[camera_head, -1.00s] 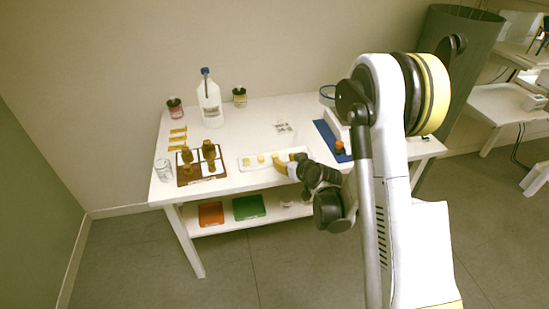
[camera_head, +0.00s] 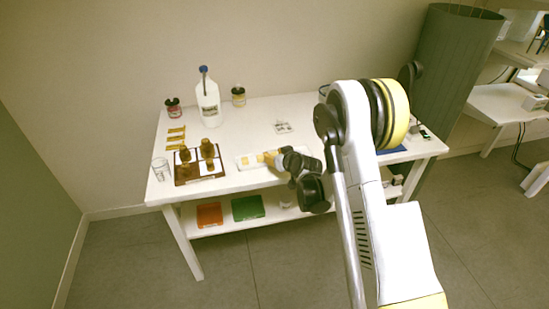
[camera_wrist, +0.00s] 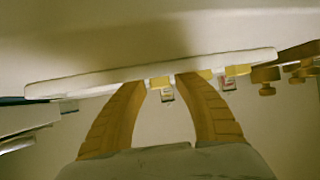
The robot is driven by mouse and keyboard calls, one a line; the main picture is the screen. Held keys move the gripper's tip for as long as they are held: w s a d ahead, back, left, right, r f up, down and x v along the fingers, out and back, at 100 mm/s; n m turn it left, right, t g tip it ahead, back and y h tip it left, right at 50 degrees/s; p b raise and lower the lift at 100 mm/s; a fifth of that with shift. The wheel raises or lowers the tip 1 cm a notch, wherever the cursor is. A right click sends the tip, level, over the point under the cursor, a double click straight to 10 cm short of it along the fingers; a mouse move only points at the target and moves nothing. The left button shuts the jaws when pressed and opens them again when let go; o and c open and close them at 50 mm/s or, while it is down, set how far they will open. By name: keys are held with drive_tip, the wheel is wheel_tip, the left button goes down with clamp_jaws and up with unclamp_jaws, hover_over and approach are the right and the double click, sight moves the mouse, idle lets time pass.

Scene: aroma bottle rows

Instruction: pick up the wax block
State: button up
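Small yellow wax blocks sit in a white tray (camera_head: 241,166) on the table. One wax block (camera_head: 245,160) shows at the tray's left; my gripper (camera_head: 268,157) is over the tray's right part and hides what lies there. In the wrist view the tray (camera_wrist: 75,86) crosses the picture, with yellow blocks along it. One wax block (camera_wrist: 160,82) appears between my tan fingertips (camera_wrist: 163,86), and another wax block (camera_wrist: 238,70) is to the right. The fingers are apart. I cannot tell whether they touch the block.
A brown rack (camera_head: 214,172) with amber bottles (camera_head: 208,150) stands left of the tray, with a glass (camera_head: 160,169) beside it. A large white bottle (camera_head: 208,104) and two jars (camera_head: 173,108) stand at the back.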

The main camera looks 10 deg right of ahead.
drive_tip(key=c, duration=0.6)
drive_tip(key=shift+r, duration=0.15)
